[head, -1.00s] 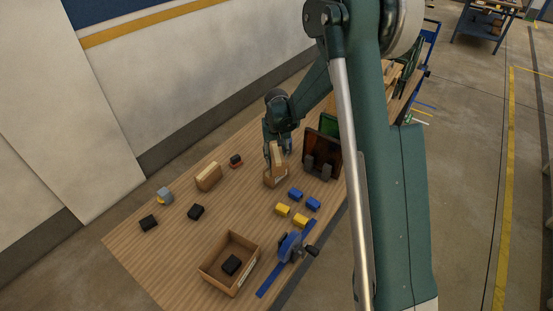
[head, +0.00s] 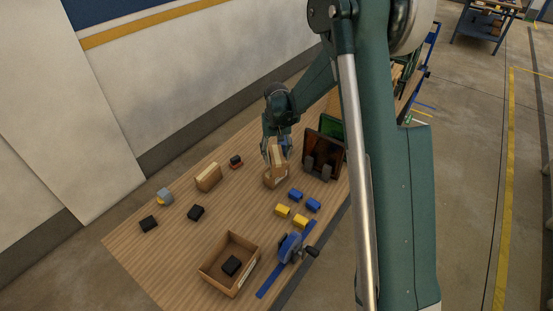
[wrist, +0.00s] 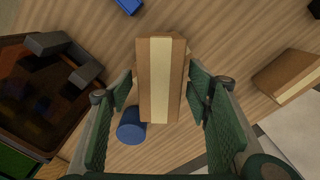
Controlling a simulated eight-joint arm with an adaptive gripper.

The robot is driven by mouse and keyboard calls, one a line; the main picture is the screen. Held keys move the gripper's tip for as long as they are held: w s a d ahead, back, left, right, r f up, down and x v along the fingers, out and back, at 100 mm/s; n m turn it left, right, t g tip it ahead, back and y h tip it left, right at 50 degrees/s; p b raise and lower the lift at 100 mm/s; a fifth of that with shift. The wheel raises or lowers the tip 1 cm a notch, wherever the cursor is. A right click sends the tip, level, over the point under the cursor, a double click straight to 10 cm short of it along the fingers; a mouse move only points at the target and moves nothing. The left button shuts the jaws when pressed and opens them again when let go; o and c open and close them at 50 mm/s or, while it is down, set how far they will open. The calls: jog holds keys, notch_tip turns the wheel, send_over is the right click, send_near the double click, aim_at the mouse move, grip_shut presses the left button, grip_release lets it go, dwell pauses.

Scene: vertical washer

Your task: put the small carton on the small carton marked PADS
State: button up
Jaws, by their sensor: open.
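One small brown carton (head: 277,158) with a pale tape stripe stands on top of another small brown carton (head: 275,180). The lower carton has a pale label on its side, too small to read. In the wrist view, the upper carton (wrist: 160,78) lies between the two green fingers of my gripper (wrist: 162,92), with narrow gaps beside it. My gripper is open around it and also shows in the head view (head: 277,152). The upper carton hides most of the lower one in the wrist view.
Another taped carton (head: 208,177) stands to the left. A dark upright rack (head: 322,155) is close on the right, and a blue cylinder (wrist: 131,127) is close to the fingers. Blue and yellow blocks (head: 283,210) and an open box (head: 215,271) lie nearer the front.

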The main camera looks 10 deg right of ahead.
notch_tip(320, 180, up, 10)
jog(key=shift+f, duration=0.25)
dwell(0.3)
dwell(0.5)
jog(key=s+d+r+t, duration=0.2)
jog(key=s+d+r, duration=0.1)
jog(key=s+r, duration=0.65)
jog(key=s+d+r+t, duration=0.2)
jog(key=s+r, duration=0.7)
jog(key=s, duration=0.2)
jog(key=s+d+t, duration=0.3)
jog(key=s, duration=1.8)
jog(key=shift+f, duration=0.3)
